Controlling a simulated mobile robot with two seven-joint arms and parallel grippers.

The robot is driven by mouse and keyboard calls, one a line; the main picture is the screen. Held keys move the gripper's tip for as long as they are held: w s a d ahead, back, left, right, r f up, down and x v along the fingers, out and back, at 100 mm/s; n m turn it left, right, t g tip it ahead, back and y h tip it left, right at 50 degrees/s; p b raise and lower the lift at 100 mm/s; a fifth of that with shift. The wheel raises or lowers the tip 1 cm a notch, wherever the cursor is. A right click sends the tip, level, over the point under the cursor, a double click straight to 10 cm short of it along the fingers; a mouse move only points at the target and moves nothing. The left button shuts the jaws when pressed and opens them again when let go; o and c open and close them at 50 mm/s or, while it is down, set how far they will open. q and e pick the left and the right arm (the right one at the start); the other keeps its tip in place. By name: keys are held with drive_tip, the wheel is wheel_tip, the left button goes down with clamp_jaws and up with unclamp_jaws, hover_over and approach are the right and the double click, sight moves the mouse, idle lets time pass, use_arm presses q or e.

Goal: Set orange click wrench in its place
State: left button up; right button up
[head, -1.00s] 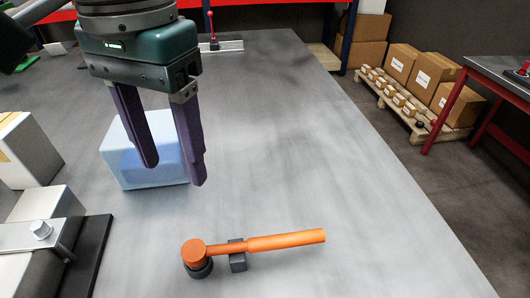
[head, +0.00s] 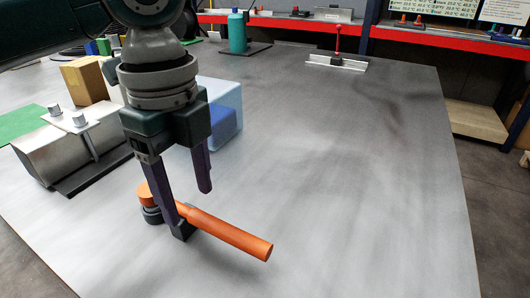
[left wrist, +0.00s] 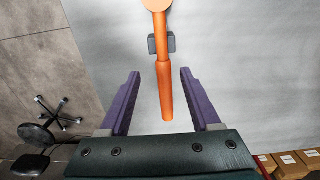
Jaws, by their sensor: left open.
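The orange click wrench (head: 229,232) lies across a dark block (head: 184,231) on the grey table, its round head over a dark round piece (head: 152,215). The handle points to the front right. My left gripper (head: 187,212) is open and empty, pointing down over the wrench; one finger hides part of it. In the left wrist view, the wrench handle (left wrist: 165,92) runs between the two spread purple fingers (left wrist: 160,74), with a gap on each side. The wrench also crosses the dark block (left wrist: 171,42) there. My right gripper is not in view.
A pale blue box (head: 228,125) stands behind my left gripper. A metal fixture with bolts (head: 60,150) and a tan box (head: 84,82) stand at the left. A red-handled clamp (head: 337,60) sits at the back. The table's right side (head: 370,180) is clear.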

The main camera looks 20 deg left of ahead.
sight(195, 212)
use_arm(q)
drive_tip(key=f, duration=0.5)
drive_tip(key=shift+w+f, duration=0.25)
drive_tip(key=shift+f, duration=0.1)
clamp_jaws()
idle(1.1)
